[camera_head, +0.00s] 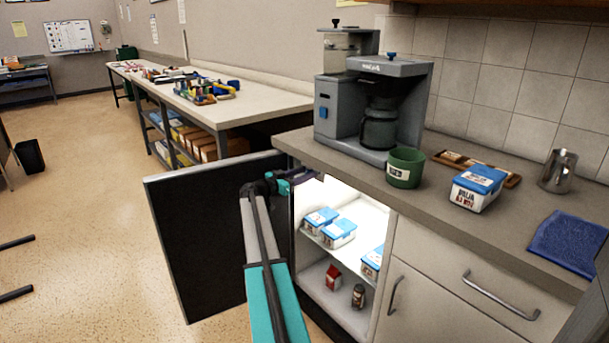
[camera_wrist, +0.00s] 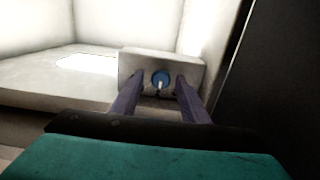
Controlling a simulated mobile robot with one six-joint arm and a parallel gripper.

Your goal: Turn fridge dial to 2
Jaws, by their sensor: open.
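The fridge dial (camera_wrist: 161,79) is a round blue knob with a pale pointer mark, set on a light grey box inside the fridge. In the wrist view my gripper (camera_wrist: 157,84) is open, with one finger on each side of the dial. I cannot tell whether the fingers touch it. The numbers around the dial are too small to read. In the head view my gripper (camera_head: 300,177) reaches into the upper left of the lit fridge (camera_head: 341,196), and the dial is hidden there. The fridge door (camera_head: 205,235) stands open to the left.
White containers with blue lids (camera_head: 338,234) stand on the fridge shelf, with a red carton (camera_head: 333,277) and a dark jar (camera_head: 358,296) below. The counter above holds a coffee machine (camera_head: 370,112), a green mug (camera_head: 405,168) and a blue cloth (camera_head: 566,244).

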